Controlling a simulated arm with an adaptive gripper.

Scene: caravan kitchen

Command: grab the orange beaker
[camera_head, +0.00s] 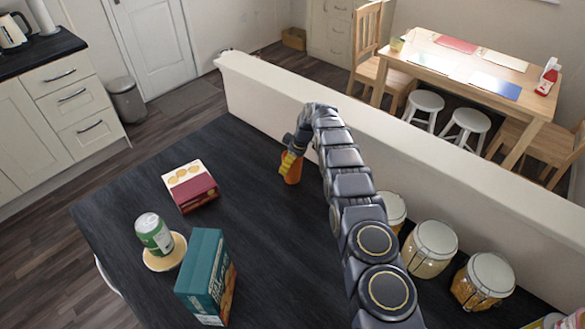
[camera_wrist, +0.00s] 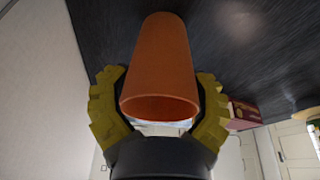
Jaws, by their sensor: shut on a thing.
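The orange beaker (camera_head: 293,172) is at the far end of the dark counter, near the low white wall. In the wrist view the beaker (camera_wrist: 160,65) fills the middle, its open rim facing the camera. My gripper (camera_head: 290,163) has its yellow fingers on both sides of the beaker and is shut on it. In the wrist view the fingers of my gripper (camera_wrist: 158,105) show left and right of the beaker. The head view does not show clearly whether the beaker touches the counter.
A red and cream box (camera_head: 192,194) lies left of the gripper. A green can (camera_head: 154,235) on a pale yellow dish (camera_head: 157,262) and a teal box (camera_head: 202,272) stand nearer. Several lidded jars (camera_head: 430,249) line the wall. The counter's middle (camera_head: 262,225) is clear.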

